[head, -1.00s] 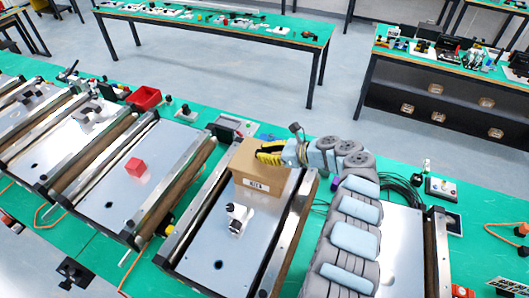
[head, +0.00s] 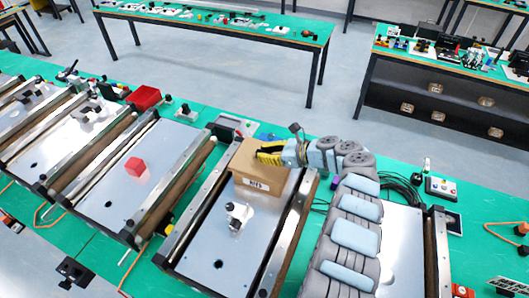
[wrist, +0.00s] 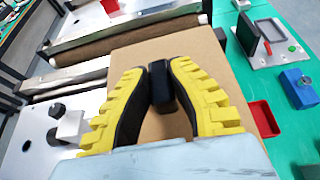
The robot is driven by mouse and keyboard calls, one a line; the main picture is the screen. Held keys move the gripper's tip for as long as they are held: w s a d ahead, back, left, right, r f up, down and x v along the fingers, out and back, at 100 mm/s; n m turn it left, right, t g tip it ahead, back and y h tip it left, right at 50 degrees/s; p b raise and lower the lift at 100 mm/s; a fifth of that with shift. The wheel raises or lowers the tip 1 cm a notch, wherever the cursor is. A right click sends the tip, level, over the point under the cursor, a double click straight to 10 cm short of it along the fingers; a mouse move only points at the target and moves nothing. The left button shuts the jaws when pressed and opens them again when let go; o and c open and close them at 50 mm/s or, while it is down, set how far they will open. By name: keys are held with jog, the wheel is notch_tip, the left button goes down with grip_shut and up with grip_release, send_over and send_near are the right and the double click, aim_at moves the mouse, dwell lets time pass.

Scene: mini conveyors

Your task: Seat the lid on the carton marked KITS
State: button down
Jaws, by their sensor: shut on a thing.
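The brown carton marked KITS (head: 262,193) stands upright on the grey conveyor plate in the middle of the head view, its white label facing me. My gripper (wrist: 160,78) is shut on the black knob of the flat brown lid (wrist: 205,45) in the wrist view. In the head view my yellow-fingered gripper (head: 270,155) is over the carton's top with the lid (head: 243,160) beneath it. The lid lies over or very close to the carton's opening; I cannot tell whether it is fully down. My fingers and arm hide part of the lid.
A small white and black fixture (head: 237,214) stands on the plate in front of the carton. Metal side rails (head: 287,240) flank the plate. A red bin (head: 144,97) is farther back.

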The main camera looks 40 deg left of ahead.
jog(key=shift+f+b, duration=0.7)
jog(key=shift+f, duration=0.25)
jog(key=c, duration=1)
grip_release()
jog(key=shift+c, duration=0.2)
jog(key=v, duration=1.2)
